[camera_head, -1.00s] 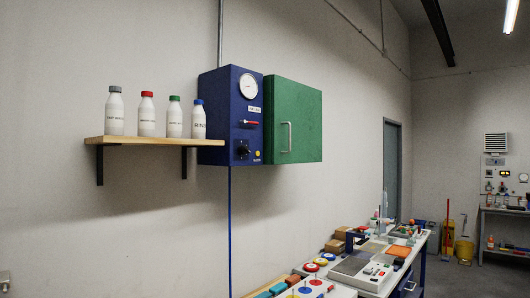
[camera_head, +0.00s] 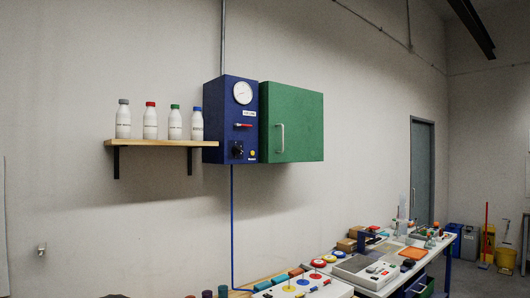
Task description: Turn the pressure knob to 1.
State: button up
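The drying oven hangs on the wall in the head view. Its blue control panel (camera_head: 213,128) carries a round white gauge (camera_head: 242,93) at the top, a small white label, a red lever (camera_head: 243,125) and a black knob (camera_head: 237,149) near the bottom. I take the black knob to be the pressure knob; its markings and setting are too small to read. A yellow spot sits to the right of the knob. The green door (camera_head: 296,122) with its pale handle (camera_head: 280,138) appears shut. My gripper is not in view.
A wooden shelf (camera_head: 160,143) with several capped bottles adjoins the panel's left side. A blue line (camera_head: 232,220) runs down below the panel. A cluttered bench (camera_head: 345,287) stands below and right. The wall left of the bench is mostly bare.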

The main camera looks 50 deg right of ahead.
aim_at(236, 150)
jog(key=z, duration=1.1)
jog(key=i, duration=0.1)
jog(key=z, duration=0.05)
